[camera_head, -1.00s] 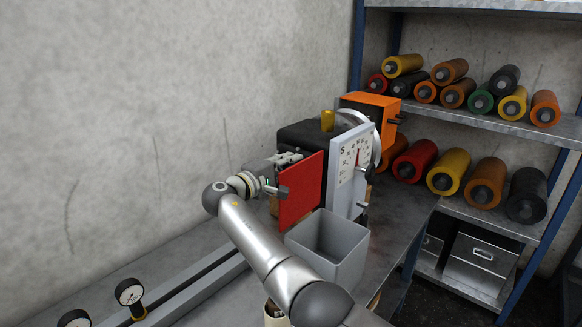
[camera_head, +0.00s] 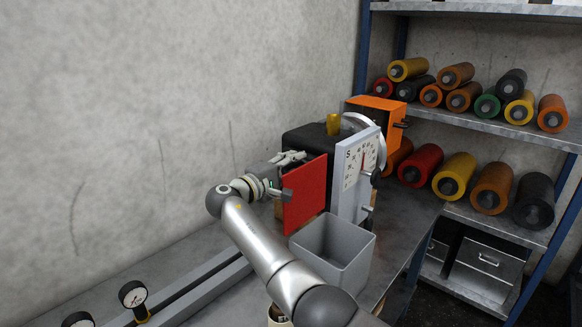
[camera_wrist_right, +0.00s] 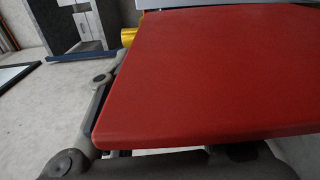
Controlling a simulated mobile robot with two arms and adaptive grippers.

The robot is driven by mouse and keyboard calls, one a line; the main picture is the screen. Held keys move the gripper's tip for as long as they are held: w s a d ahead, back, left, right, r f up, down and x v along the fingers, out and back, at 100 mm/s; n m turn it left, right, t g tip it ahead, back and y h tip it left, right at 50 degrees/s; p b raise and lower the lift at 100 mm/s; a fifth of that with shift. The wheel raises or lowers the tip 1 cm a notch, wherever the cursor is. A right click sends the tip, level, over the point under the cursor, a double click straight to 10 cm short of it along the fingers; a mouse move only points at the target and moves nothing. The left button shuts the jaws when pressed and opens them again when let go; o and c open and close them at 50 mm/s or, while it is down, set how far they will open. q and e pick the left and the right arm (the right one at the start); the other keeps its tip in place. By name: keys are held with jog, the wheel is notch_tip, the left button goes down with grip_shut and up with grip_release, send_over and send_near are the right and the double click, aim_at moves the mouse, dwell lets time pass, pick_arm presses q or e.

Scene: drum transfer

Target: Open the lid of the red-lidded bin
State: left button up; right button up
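The bin (camera_head: 357,262) is a grey open-topped box on the bench, with its inside showing in the head view. Its red lid (camera_head: 304,196) stands upright at the back left side of the bin, swung off the opening. My right gripper (camera_head: 289,173) is at the left edge and rear of the lid, close against it. In the right wrist view the lid (camera_wrist_right: 215,75) fills most of the picture and hides the fingertips, so whether they pinch it cannot be told. My left gripper is not in view.
A grey dial panel (camera_head: 355,175) and a black machine body (camera_head: 305,138) stand right behind the lid. A shelf (camera_head: 470,125) with several coloured rollers is at the right. Pressure gauges (camera_head: 132,293) stand front left. The wall runs close along the left.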

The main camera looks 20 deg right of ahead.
jog(key=shift+s+r, duration=0.15)
jog(key=shift+r, duration=0.2)
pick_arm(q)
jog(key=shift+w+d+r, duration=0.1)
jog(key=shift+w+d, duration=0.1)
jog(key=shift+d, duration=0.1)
pick_arm(e)
jog(key=v, duration=1.1)
jog(key=shift+a+f, duration=0.45)
jog(key=shift+s, duration=0.1)
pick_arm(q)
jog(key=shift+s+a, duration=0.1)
pick_arm(e)
jog(key=shift+a, duration=0.1)
